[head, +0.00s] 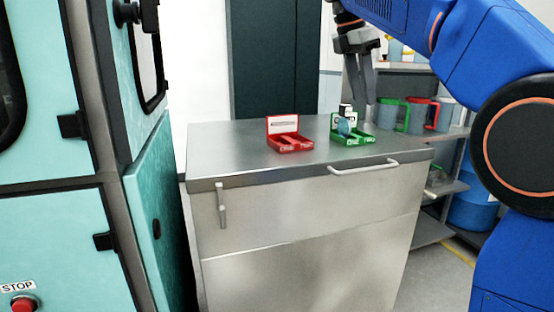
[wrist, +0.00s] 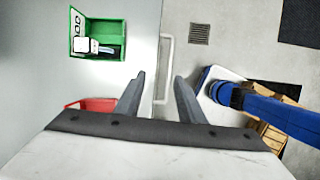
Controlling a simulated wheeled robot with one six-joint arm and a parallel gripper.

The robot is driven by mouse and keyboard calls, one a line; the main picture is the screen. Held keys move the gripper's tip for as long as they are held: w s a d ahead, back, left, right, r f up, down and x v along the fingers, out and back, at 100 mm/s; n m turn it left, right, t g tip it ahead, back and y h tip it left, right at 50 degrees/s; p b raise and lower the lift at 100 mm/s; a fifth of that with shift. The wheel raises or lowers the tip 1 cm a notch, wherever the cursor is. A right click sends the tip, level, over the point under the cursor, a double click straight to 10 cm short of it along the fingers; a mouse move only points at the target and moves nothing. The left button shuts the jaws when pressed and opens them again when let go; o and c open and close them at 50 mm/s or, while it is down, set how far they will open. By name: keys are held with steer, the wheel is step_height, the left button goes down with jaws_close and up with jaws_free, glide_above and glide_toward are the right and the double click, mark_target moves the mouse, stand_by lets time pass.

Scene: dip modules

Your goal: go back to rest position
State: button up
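My gripper (head: 360,100) hangs with its fingers down above the right part of the steel counter in the head view. In the wrist view the two fingers (wrist: 160,76) stand apart, with nothing between them. A green tray (head: 352,138) sits on the counter below and near the gripper. It holds a small black-and-white item (head: 345,111) and a bluish piece (head: 343,127). The green tray also shows at upper left in the wrist view (wrist: 98,15). A red tray (head: 290,144) lies to its left; the wrist view shows part of it (wrist: 88,104).
The steel cabinet (head: 270,240) has a front handle (head: 363,167). A teal machine (head: 150,190) with a stop button (head: 23,304) stands close on the left. Shelves (head: 450,187) with green, red and blue containers stand behind on the right. The counter's left part is clear.

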steer(key=s+d+f+m+t+y, duration=0.1)
steer(key=s+d+f+m, duration=0.1)
steer(key=s+f+m, duration=0.5)
steer(key=s+d+f+m+t+y, duration=0.1)
steer(key=s+d+f+m, duration=0.2)
steer(key=s+f+m, duration=0.4)
steer(key=s+d+f+m+t+y, duration=0.1)
steer(key=s+d+f+m, duration=0.2)
steer(key=s+f, duration=1.4)
step_height(320, 180, down, 9)
steer(key=m, duration=0.4)
steer(key=shift+s+f, duration=0.2)
steer(key=shift+s, duration=0.15)
steer(key=shift+c, duration=0.5)
